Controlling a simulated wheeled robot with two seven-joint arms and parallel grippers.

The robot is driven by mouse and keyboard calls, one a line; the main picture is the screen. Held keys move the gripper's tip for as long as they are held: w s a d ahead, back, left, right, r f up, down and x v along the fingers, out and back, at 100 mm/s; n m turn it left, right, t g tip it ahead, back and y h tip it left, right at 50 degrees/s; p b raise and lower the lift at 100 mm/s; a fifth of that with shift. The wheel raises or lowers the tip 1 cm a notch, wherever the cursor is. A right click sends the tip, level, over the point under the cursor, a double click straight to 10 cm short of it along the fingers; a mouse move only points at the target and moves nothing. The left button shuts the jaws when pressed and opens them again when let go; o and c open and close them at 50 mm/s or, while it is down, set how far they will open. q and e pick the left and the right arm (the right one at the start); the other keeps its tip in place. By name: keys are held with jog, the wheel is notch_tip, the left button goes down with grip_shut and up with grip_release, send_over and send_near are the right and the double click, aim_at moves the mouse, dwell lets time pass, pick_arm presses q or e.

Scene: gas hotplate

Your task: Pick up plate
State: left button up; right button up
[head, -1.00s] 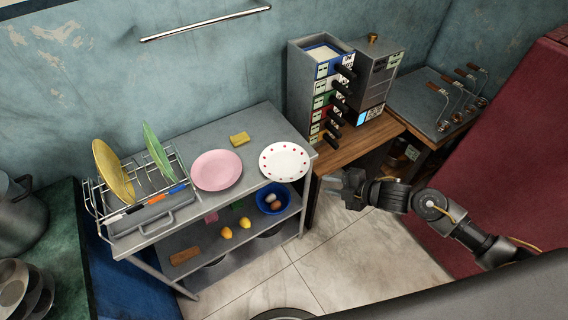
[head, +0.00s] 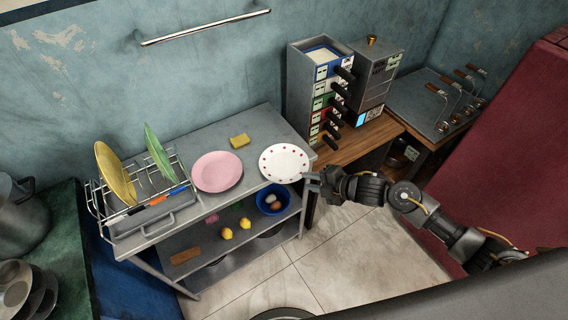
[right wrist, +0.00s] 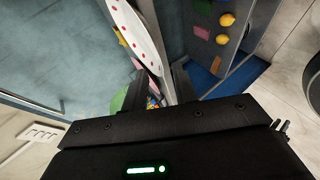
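A white plate with red dots around its rim (head: 284,162) lies at the right end of the grey cart's top. A pink plate (head: 217,171) lies to its left. A yellow plate (head: 115,172) and a green plate (head: 158,150) stand in the wire rack. My right gripper (head: 312,179) is at the dotted plate's right edge. In the right wrist view, the right gripper (right wrist: 160,92) has its fingers apart, and the dotted plate's rim (right wrist: 143,38) appears in front of the gap between them. Contact cannot be told. My left gripper is not in view.
The cart top (head: 262,120) also holds a yellow sponge (head: 239,140) and the wire rack (head: 150,205). Its lower shelf holds a blue bowl (head: 265,205) and several food items. A wooden table with a drawer stack (head: 318,90) stands to the right.

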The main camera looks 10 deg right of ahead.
jog(key=p+x, duration=0.1)
jog(key=x, duration=0.3)
jog(key=shift+w+a+f, duration=0.1)
jog(key=shift+w+a, duration=0.05)
jog(key=shift+a, duration=0.15)
grip_shut()
